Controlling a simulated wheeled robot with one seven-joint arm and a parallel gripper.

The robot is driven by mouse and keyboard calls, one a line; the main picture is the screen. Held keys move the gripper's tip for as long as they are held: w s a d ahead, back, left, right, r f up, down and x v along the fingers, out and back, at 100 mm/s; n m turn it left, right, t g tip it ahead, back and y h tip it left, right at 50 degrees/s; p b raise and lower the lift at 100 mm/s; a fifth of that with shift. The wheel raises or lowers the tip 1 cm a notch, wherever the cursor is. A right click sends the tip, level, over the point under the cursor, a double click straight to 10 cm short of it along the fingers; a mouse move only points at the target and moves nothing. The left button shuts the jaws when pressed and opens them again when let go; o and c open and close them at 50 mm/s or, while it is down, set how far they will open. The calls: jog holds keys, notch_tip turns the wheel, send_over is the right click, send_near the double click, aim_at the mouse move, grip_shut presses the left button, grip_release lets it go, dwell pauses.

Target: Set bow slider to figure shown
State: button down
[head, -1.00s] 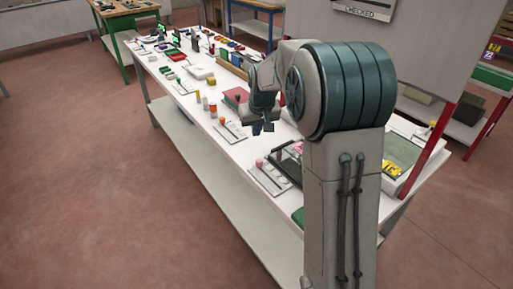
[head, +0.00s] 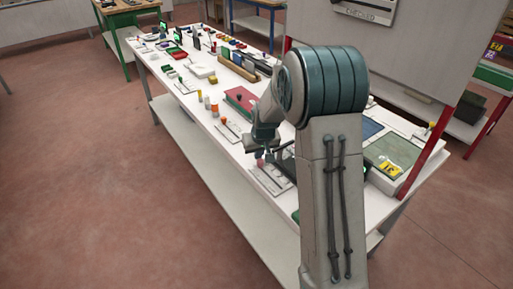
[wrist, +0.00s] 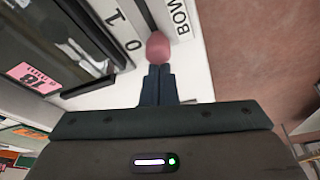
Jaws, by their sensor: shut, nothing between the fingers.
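The bow slider has a round pink knob (wrist: 159,46) on a pale plate (wrist: 118,22) that carries the figures 1 and 0. A label reading "BOW" (wrist: 181,16) lies beside it. In the head view my gripper (head: 262,147) is low over the plate, partly hidden by my arm.
A dark framed device with a pink card (wrist: 33,77) bearing large figures lies left of the slider in the wrist view. Open floor lies left.

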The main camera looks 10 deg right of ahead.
aim_at(265, 169)
jog(key=shift+s, duration=0.2)
jog(key=shift+s+d+f+b, duration=0.1)
jog(key=shift+s+d+b, duration=0.25)
jog(key=shift+s, duration=0.25)
jog(key=shift+s+d+b, duration=0.2)
jog(key=shift+s+b, duration=0.2)
jog(key=shift+s, duration=0.2)
jog(key=shift+s+d, duration=0.1)
jog(key=shift+s, duration=0.25)
